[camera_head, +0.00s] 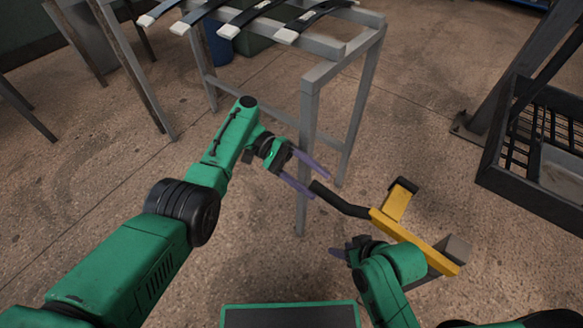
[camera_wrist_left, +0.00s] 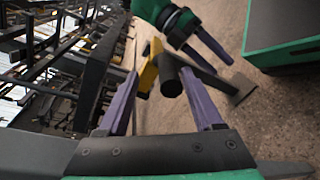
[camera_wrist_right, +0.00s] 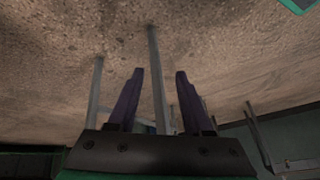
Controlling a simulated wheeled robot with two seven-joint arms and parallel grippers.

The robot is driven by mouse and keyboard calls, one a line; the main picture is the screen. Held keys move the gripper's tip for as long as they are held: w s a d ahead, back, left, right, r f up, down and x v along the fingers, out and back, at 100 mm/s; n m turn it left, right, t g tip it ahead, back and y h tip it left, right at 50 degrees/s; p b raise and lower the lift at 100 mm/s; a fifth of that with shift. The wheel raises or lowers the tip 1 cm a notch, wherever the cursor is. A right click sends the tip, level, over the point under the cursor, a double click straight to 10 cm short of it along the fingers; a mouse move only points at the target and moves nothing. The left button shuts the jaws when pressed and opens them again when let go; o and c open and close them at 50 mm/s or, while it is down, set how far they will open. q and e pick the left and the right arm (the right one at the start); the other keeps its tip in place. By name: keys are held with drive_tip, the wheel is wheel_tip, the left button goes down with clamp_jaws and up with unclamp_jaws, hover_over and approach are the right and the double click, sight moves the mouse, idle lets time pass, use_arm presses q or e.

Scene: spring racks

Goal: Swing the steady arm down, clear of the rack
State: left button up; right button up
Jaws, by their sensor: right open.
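The steady arm (camera_head: 413,238) is a yellow bar with a short yellow upright and a bent black handle (camera_head: 345,203). It stands out at right of the grey rack (camera_head: 308,110). My left gripper (camera_head: 320,187) is open at the handle's free end. In the left wrist view the round black handle end (camera_wrist_left: 171,88) shows between the spread fingers (camera_wrist_left: 159,73); I cannot tell whether they touch it. My right gripper (camera_head: 341,251) is open and empty, low beside the yellow bar. In the right wrist view its fingers (camera_wrist_right: 159,72) point toward floor and grey legs.
Dark leaf springs with pale ends (camera_head: 303,22) lie across the rack top. A black crate (camera_head: 530,190) stands at the right, beside a dark post (camera_head: 520,75). A blue bin (camera_head: 217,45) is behind the rack.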

use_arm(q)
drive_tip(key=b+v, duration=0.3)
drive_tip(key=shift+w+a+f, duration=0.1)
drive_tip(key=shift+a, duration=0.05)
drive_tip(key=b+v, duration=0.1)
drive_tip(key=b, duration=0.1)
drive_tip(key=b+v, duration=0.2)
drive_tip(key=b, duration=0.1)
drive_tip(key=shift+a+f+b, duration=0.1)
drive_tip(key=shift+b, duration=0.25)
drive_tip(key=shift+r, duration=0.25)
use_arm(e)
drive_tip(key=w+a+f+m+t+y, duration=0.1)
drive_tip(key=a+f+t+y, duration=0.2)
drive_tip(key=a+f+t, duration=0.3)
wheel_tip(320, 180, down, 3)
drive_tip(key=shift+w+a+t+y, duration=0.3)
drive_tip(key=shift+w+a+y, duration=0.1)
drive_tip(key=shift+a, duration=0.75)
